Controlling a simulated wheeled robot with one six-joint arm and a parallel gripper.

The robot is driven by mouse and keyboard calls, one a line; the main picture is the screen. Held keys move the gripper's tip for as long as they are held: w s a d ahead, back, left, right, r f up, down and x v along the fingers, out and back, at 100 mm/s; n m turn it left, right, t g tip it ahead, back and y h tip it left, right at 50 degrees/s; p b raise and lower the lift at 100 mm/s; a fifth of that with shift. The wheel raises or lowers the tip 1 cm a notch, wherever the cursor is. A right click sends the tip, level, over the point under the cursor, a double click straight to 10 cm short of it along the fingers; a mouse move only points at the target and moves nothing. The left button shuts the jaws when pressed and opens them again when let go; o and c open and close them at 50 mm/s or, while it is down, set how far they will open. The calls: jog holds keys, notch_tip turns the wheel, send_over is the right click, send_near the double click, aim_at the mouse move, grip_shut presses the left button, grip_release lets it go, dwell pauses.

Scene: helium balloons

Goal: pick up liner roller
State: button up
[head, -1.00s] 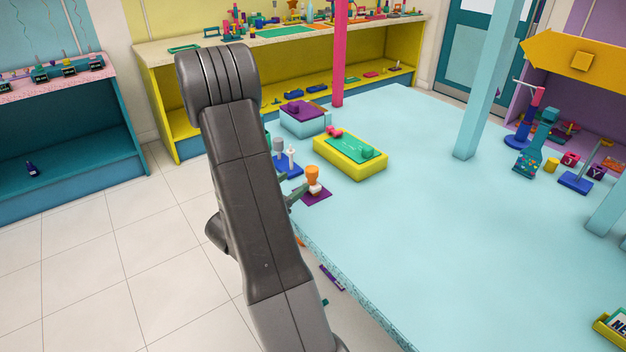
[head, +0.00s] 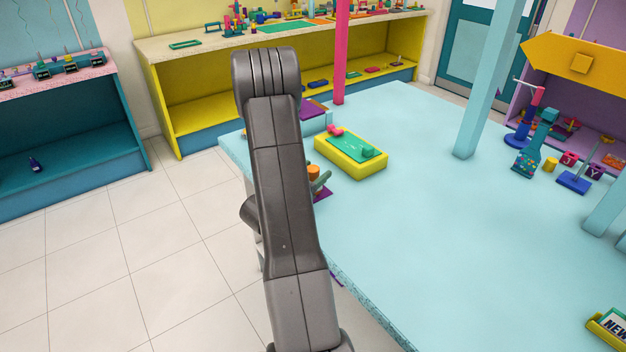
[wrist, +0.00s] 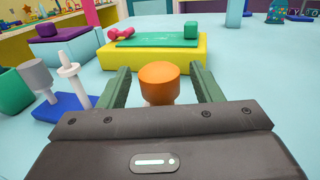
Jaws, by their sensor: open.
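An orange-topped piece (wrist: 160,80), apparently the liner roller, stands upright with a pale part below its cap. It also shows in the head view (head: 313,172), partly behind my arm, on a purple mat (head: 323,194) near the table's edge. My gripper (wrist: 162,76) is open, with one green finger on each side of the orange cap and small gaps visible. In the head view my gripper (head: 319,182) is mostly hidden by my arm. The piece's lower part is hidden behind the gripper body in the wrist view.
A yellow tray (head: 350,170) with a green top and a pink dumbbell-shaped piece (wrist: 121,33) stands just beyond. A blue stand (wrist: 62,106) with grey and white posts is close on the left.

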jog(key=c, duration=1.1)
jog(key=shift+r+b, duration=0.4)
jog(key=shift+r, duration=4.6)
jog(key=o, duration=0.4)
jog(key=c, duration=0.5)
jog(key=shift+o, duration=0.2)
jog(key=shift+f, duration=0.1)
